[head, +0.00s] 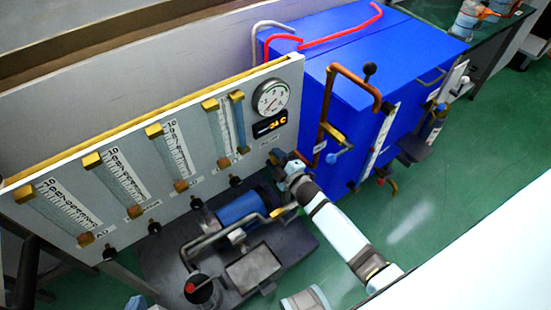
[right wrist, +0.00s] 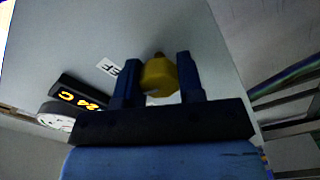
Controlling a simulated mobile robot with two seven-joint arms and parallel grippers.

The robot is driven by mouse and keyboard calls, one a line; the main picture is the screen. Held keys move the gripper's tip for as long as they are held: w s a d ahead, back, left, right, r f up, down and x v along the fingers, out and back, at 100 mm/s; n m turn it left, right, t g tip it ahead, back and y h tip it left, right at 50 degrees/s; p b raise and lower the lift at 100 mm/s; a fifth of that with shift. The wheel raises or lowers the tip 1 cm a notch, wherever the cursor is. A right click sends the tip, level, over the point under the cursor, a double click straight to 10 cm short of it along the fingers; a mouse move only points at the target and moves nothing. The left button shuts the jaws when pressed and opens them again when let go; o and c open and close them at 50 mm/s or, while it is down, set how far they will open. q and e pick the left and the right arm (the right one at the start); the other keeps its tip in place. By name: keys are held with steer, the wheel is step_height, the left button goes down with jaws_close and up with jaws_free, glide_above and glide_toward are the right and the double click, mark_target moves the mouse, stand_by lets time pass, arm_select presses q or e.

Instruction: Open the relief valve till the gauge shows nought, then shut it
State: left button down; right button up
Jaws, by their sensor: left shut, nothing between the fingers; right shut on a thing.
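The round gauge (head: 270,97) sits at the right end of the grey panel, above a display (head: 270,123) lit with a yellow figure. I cannot read its needle surely. In the right wrist view the gauge (right wrist: 62,115) shows only in part. My right gripper (head: 281,160) is at the panel's lower right corner. Its two blue fingers (right wrist: 158,82) are shut on a brass-yellow knob (right wrist: 158,75) on the panel, beside a white label (right wrist: 110,68) ending in "EF". The gripper hides the knob in the head view. Only a small pale-blue part of my left gripper (head: 135,302) shows at the bottom edge.
Several flow tubes (head: 120,178) with brass fittings and black knobs line the panel. A blue cabinet (head: 350,60) with copper pipes stands to its right. A blue cylinder (head: 240,208) and pipework stand on a dark base below. Green floor (head: 440,190) is open at right.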

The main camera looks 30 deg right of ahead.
arm_select(q)
steer(key=shift+f, duration=0.1)
arm_select(e)
steer(key=o, duration=0.9)
steer(key=shift+o, duration=0.2)
arm_select(q)
steer(key=shift+s+a+p, duration=0.1)
steer(key=shift+a+p, duration=0.05)
steer(key=shift+p, duration=0.6)
arm_select(e)
steer(key=s+d, duration=0.2)
steer(key=s, duration=1.1)
steer(key=shift+s, duration=0.4)
